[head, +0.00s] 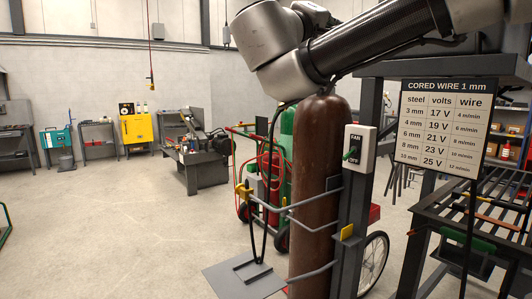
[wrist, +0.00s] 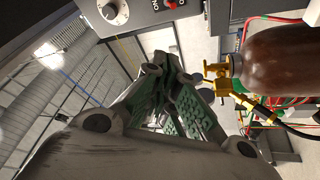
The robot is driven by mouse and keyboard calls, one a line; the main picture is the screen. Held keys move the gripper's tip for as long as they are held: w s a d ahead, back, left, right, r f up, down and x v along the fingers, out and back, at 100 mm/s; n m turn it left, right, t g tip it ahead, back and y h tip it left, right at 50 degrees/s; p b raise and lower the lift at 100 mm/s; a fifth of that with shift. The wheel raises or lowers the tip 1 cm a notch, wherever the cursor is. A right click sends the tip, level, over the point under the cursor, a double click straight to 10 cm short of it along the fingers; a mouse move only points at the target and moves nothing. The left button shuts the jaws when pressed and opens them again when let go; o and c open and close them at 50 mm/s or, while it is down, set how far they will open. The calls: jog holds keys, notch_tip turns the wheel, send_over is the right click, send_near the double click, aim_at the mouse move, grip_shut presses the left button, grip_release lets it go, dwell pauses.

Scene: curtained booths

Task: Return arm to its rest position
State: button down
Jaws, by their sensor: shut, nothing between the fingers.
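My arm reaches across the top of the head view, with its dark link and grey joints above and in front of the brown gas cylinder. My gripper does not show in the head view. In the wrist view my gripper (wrist: 172,75) has its green-padded fingers together, with nothing held between them. The brown gas cylinder (head: 318,190) stands upright in its rack in the head view. It also shows at the right of the wrist view (wrist: 285,58), with a brass valve (wrist: 221,84) beside the fingers. I cannot tell the exact gap.
A fan switch box (head: 359,148) is on the post beside the cylinder. A wire chart (head: 445,128) hangs over a slatted welding table (head: 470,215) at right. A control panel with a dial (wrist: 116,12) is near the fingers. The floor at left (head: 110,220) is open.

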jog(key=s+d+f+n+g+y, duration=0.1)
jog(key=d+f+n+g+y, duration=0.3)
jog(key=f, duration=0.8)
jog(key=s+d+f+n+g+y, duration=0.15)
jog(key=d+f+g, duration=0.4)
jog(key=f, duration=0.75)
jog(key=s+d+f+m+g+y, duration=0.1)
jog(key=s+d+f+m+y, duration=0.2)
jog(key=s, duration=0.6)
jog(key=s+d+f+m+g+y, duration=0.2)
jog(key=s+d+f+m+y, duration=0.2)
jog(key=s+d+f+m, duration=0.3)
jog(key=s+d+f, duration=0.3)
jog(key=shift+d+f, duration=0.15)
jog(key=shift+f, duration=0.15)
jog(key=shift+y, duration=0.25)
